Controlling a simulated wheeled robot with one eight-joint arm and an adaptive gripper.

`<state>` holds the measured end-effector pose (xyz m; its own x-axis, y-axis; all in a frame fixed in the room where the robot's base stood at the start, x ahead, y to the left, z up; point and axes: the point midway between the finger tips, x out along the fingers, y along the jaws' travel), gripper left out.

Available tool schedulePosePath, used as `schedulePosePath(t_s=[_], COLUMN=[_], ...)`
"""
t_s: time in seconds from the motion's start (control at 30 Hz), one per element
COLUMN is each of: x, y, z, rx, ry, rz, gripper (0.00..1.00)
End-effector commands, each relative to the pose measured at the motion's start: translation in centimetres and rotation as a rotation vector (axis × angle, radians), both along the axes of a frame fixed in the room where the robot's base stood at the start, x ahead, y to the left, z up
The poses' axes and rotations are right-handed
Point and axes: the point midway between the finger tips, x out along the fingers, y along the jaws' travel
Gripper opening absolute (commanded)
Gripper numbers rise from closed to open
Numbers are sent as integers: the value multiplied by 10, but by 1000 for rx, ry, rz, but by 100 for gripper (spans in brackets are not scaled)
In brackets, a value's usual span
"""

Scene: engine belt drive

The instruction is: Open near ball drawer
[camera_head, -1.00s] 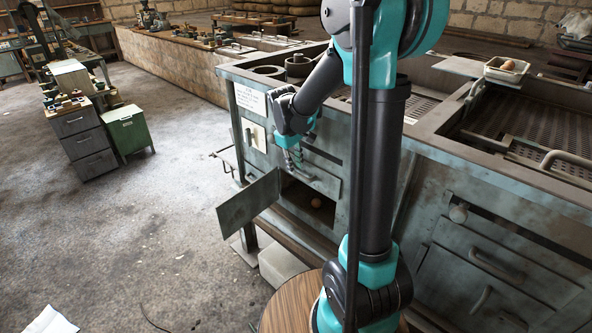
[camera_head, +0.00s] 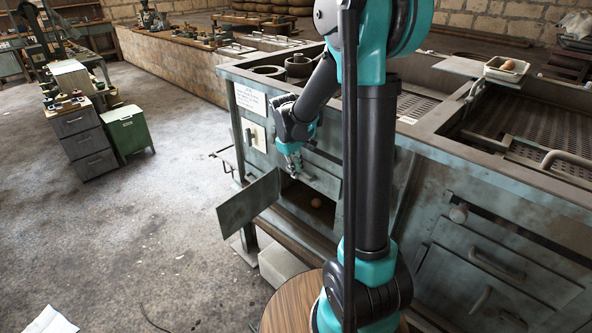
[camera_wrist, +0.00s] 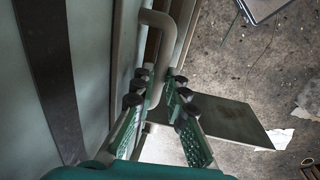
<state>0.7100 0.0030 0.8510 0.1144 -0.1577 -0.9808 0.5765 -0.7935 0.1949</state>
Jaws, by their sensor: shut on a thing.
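My gripper (camera_head: 293,163) is at the front of the grey-green bench, above an open compartment. In the wrist view my gripper (camera_wrist: 157,92) is shut on a curved metal handle (camera_wrist: 160,22), with its fingers on both sides of the bar. The drawer front (camera_head: 323,181) at the gripper looks closed; its handle is largely hidden by my fingers in the head view. A brownish ball (camera_head: 316,202) lies in the dark compartment just below.
A hinged flap (camera_head: 247,207) stands open left of the compartment and shows below my gripper in the wrist view (camera_wrist: 225,122). A round wooden top (camera_head: 292,303) is near my base. Closed drawers (camera_head: 490,270) are at the right. The floor at left is largely clear.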

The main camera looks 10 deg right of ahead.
Motion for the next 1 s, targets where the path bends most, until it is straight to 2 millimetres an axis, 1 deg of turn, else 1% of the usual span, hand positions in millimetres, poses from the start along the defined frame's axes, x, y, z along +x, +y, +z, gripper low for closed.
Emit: schedulePosePath(t_s=[0.13, 0.23, 0.7, 0.83, 1.0], x=[0, -5, -66, -78, -86], y=[1, 8, 94, 111, 120], z=[0, 0, 0, 0, 1], rx=[0, 0, 0, 1, 1], ry=[0, 0, 0, -2, -1], rz=[1, 2, 7, 5, 1], gripper=[0, 0, 0, 0, 0])
